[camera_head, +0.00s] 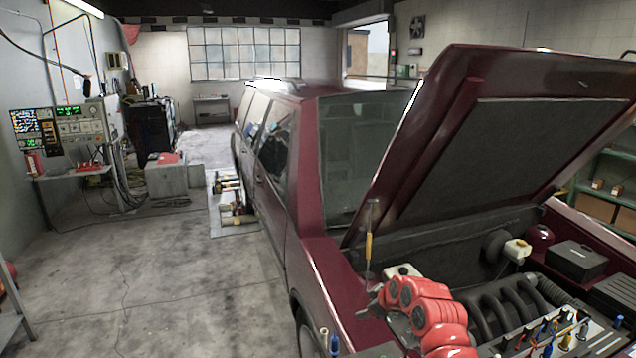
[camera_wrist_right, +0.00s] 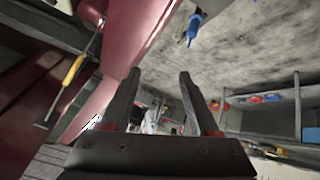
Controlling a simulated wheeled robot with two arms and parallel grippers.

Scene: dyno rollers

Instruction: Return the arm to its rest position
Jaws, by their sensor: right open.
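My right arm, with red rounded links, reaches up from the bottom of the head view over the front of a dark red car (camera_head: 325,255). Its gripper (camera_head: 368,301) is small and dark there, close to the car's fender edge. In the right wrist view the two dark fingers of the right gripper (camera_wrist_right: 158,76) stand apart with nothing between them. My left gripper is not in view.
The car's hood (camera_head: 500,140) is raised above the engine bay. A tool tray (camera_head: 570,338) with several tools lies at bottom right. Open floor (camera_head: 130,290) is at left, beside an instrument bench (camera_head: 75,172).

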